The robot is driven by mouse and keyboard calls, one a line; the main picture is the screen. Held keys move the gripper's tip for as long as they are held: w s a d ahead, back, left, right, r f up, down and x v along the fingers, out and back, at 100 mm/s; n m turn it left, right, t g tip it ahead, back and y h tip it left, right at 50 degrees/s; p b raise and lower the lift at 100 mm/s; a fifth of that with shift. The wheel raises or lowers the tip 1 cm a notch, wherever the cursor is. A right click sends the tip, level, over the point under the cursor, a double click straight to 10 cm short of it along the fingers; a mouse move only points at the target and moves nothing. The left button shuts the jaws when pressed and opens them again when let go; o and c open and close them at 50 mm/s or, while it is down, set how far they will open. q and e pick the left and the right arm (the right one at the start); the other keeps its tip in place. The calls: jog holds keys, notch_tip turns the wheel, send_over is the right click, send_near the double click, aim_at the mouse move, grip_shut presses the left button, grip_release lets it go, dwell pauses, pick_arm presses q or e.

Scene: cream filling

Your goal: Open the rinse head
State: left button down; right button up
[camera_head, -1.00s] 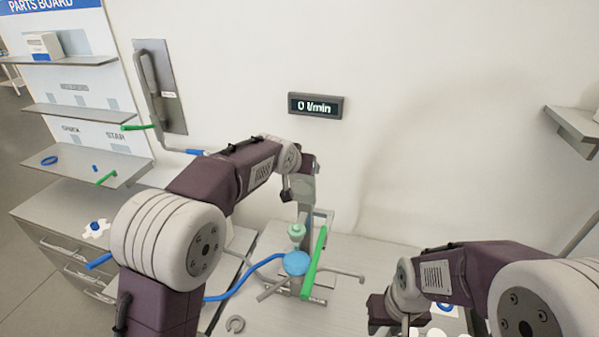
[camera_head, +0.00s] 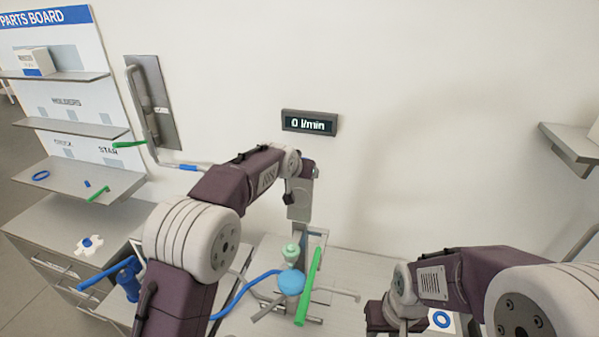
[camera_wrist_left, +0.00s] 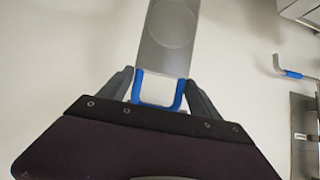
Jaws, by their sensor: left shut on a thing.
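My left gripper (camera_wrist_left: 160,90) has its fingers on both sides of a blue U-shaped handle (camera_wrist_left: 158,102) and is shut on it. The handle joins a flat grey part (camera_wrist_left: 166,40) with a round mark. I cannot tell which part is the rinse head. The wall display (camera_head: 309,123) reads 0 l/min. My right gripper's fingertips are not visible.
A wall plate with a grey lever (camera_head: 150,105) is at the left, beside a parts board (camera_head: 50,60) with shelves. A blue clamp-like part (camera_head: 127,280) stands behind my left arm. A blue hose (camera_head: 245,285) crosses the worktop. A shelf (camera_head: 570,145) juts in at right.

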pick_arm(q)
jog(key=shift+w+r, duration=0.15)
jog(key=shift+r, duration=0.35)
jog(key=shift+c, duration=2.1)
grip_release()
jog(key=shift+f, duration=0.15)
jog(key=shift+s, duration=0.2)
jog(key=b+v, duration=0.4)
jog(key=v, duration=0.5)
jog(key=shift+b, duration=0.4)
jog(key=shift+w, duration=0.1)
